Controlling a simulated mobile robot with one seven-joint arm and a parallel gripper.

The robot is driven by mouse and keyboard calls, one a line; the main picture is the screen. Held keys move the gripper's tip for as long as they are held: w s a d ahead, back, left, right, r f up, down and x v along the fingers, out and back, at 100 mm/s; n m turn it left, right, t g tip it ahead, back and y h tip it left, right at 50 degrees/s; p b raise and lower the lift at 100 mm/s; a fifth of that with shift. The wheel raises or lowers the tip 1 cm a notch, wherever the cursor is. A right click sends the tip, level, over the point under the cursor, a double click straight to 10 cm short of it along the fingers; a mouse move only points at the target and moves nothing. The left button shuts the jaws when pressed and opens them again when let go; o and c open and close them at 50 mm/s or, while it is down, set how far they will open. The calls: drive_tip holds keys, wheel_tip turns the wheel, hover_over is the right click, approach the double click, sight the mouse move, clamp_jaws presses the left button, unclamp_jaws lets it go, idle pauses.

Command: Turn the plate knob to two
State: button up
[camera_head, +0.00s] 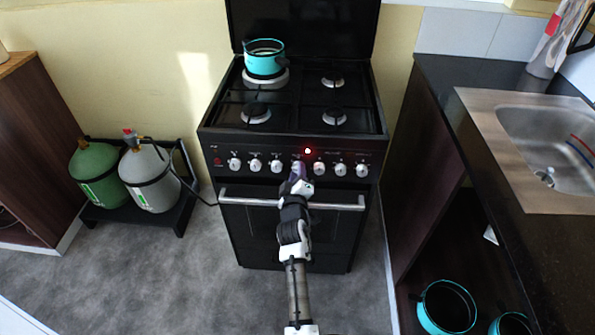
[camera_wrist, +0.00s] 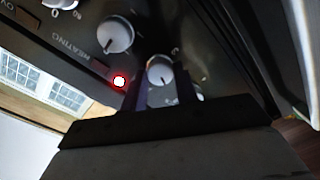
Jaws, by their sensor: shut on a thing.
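The stove (camera_head: 290,135) has a black front panel with a row of several white knobs. My gripper (camera_head: 298,178) reaches the middle of this row and hides the knob there in the head view. In the wrist view, a white knob (camera_wrist: 160,68) with a dark pointer line sits between the fingers of my gripper (camera_wrist: 158,88), which is shut on it. The numbers around this knob are too small or hidden to read. A red light (camera_head: 307,151) glows just above my gripper, and it also shows left of the held knob in the wrist view (camera_wrist: 119,81).
Another knob (camera_wrist: 115,35) beside a "HEATING" label is close to the fingers. The oven handle (camera_head: 235,197) runs below the panel. A turquoise pot (camera_head: 264,58) stands on the back left burner. A counter with a sink (camera_head: 560,150) is at the right, gas bottles (camera_head: 150,180) at the left.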

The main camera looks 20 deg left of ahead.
drive_tip(key=shift+r+n+h+p, duration=0.15)
drive_tip(key=shift+n+p, duration=0.7)
drive_tip(key=shift+n, duration=1.6)
drive_tip(key=shift+r+n+h+p, duration=0.15)
drive_tip(key=shift+n+p, duration=0.7)
drive_tip(key=shift+n, duration=1.6)
drive_tip(key=shift+f, duration=0.15)
drive_tip(key=o, duration=1)
drive_tip(key=shift+c, duration=0.2)
drive_tip(key=shift+f, duration=0.1)
drive_tip(key=shift+s, duration=0.15)
